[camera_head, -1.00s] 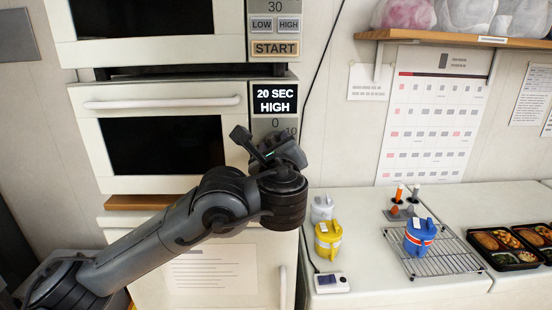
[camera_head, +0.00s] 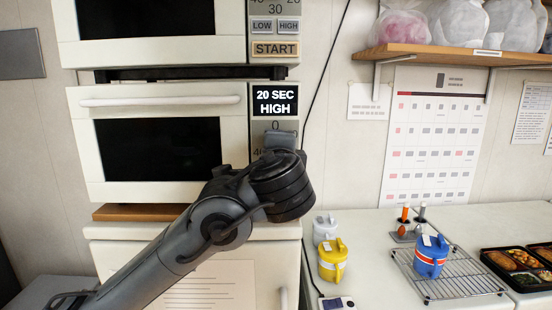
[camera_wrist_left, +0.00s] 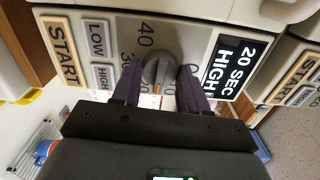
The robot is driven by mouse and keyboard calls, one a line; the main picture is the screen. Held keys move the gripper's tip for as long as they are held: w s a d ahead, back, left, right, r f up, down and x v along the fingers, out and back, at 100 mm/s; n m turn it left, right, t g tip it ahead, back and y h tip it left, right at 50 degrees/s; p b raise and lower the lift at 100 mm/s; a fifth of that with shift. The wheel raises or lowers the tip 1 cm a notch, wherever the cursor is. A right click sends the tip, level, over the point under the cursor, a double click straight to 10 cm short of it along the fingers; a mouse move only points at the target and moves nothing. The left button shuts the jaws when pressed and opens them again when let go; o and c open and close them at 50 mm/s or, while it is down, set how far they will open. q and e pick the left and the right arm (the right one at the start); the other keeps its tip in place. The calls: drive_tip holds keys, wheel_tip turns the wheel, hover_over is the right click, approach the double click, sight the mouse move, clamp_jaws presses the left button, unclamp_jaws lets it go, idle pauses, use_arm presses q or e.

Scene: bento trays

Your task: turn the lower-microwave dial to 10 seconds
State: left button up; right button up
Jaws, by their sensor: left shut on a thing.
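The lower microwave (camera_head: 88,140) has a display (camera_head: 275,101) reading "20 SEC HIGH" at the top right of its front. Its grey dial (camera_wrist_left: 153,70) shows in the left wrist view, with an orange mark facing my gripper's palm and numbers such as 40 and 30 around it. My left gripper (camera_wrist_left: 160,76) has one finger on each side of the dial and is shut on it. In the head view my left wrist and gripper cover the dial and most of its scale; only "0" and part of "40" show. My right gripper is not in view.
The upper microwave (camera_head: 228,50) sits directly above, with its own START button (camera_head: 275,50).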

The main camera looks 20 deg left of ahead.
use_arm(q)
drive_tip(key=shift+n+b, duration=1.6)
drive_tip(key=shift+n, duration=1.7)
drive_tip(key=o, duration=1.1)
drive_tip(key=shift+c, duration=0.2)
